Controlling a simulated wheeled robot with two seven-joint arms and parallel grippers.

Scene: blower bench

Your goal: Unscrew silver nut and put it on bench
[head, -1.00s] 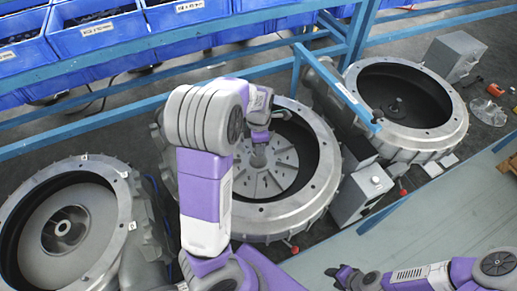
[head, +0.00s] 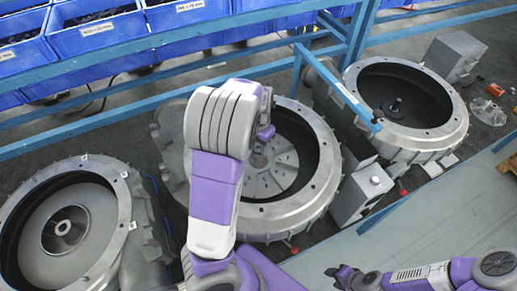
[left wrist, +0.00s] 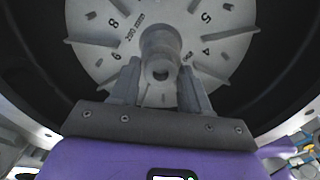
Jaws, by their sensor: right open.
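The silver nut cannot be told apart clearly from the grey round hub and shaft end (left wrist: 160,58) at the middle of the bladed impeller. The impeller (head: 280,170) sits inside the middle blower housing (head: 315,195). My left gripper (head: 261,146) reaches down into this housing over the hub. In the left wrist view my left gripper (left wrist: 160,85) has its two fingers apart, one on each side of the shaft end, with narrow gaps showing. My right gripper (head: 342,274) is open and empty over the bench (head: 425,225), low in the head view.
A second blower housing (head: 105,180) stands at the left and a third (head: 440,125) at the upper right. Blue rack bars (head: 130,110) with blue bins (head: 95,32) run behind. A grey box (head: 360,190) stands right of the middle housing. The bench surface is largely clear.

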